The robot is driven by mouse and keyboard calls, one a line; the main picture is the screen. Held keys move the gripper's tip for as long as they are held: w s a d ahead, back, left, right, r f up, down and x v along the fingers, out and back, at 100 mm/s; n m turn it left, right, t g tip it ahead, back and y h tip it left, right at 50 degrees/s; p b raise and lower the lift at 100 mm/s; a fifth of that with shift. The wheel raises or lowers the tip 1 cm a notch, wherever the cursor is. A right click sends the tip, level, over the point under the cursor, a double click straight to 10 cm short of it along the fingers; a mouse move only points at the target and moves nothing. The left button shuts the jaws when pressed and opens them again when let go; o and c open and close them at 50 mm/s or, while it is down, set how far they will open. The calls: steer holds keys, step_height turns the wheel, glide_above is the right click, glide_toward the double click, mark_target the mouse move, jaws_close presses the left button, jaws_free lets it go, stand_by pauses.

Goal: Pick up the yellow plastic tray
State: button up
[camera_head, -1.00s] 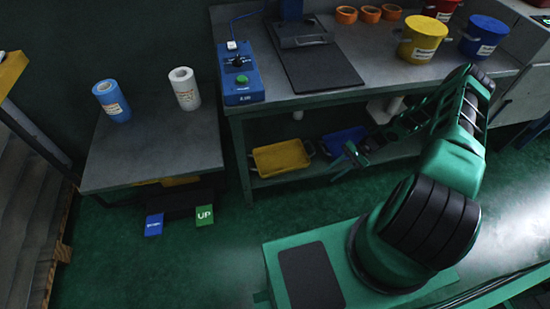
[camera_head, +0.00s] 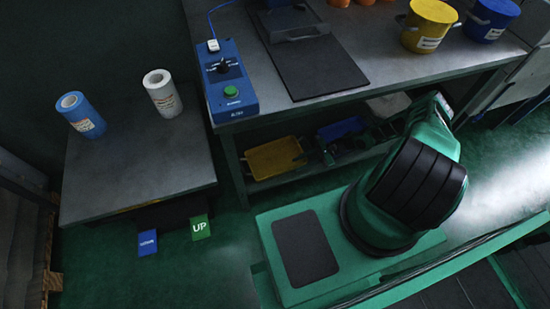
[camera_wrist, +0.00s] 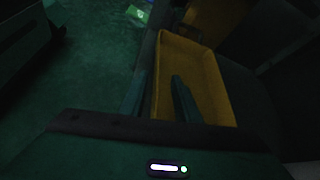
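The yellow plastic tray (camera_head: 272,161) lies on the lower shelf under the workbench, at the shelf's left end. It also shows in the wrist view (camera_wrist: 215,88), dim but close. My gripper (camera_wrist: 158,88) is open. Its left finger appears outside the tray's near side wall and its right finger over the inside, with the wall's rim between them. I cannot tell whether the fingers touch the wall. In the head view my gripper is dark and hard to make out near the tray's right end. The inside of the tray looks empty.
A blue tray (camera_head: 340,128) is on the same shelf, right of the yellow one. The bench top (camera_head: 375,45) lies above the shelf. A lower table (camera_head: 140,165) with a blue roll (camera_head: 80,114) and a white roll (camera_head: 162,93) stands left. Green floor is open in front.

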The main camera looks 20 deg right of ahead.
mark_target(283, 172)
steer(key=x, duration=0.4)
steer(key=shift+a+r, duration=0.1)
steer(key=shift+a, duration=0.15)
steer(key=shift+s+x, duration=0.2)
steer(key=shift+x, duration=1.15)
steer(key=shift+s+x, duration=0.2)
steer(key=shift+x, duration=1.15)
steer(key=shift+c, duration=0.2)
jaws_close()
steer(key=shift+r, duration=0.1)
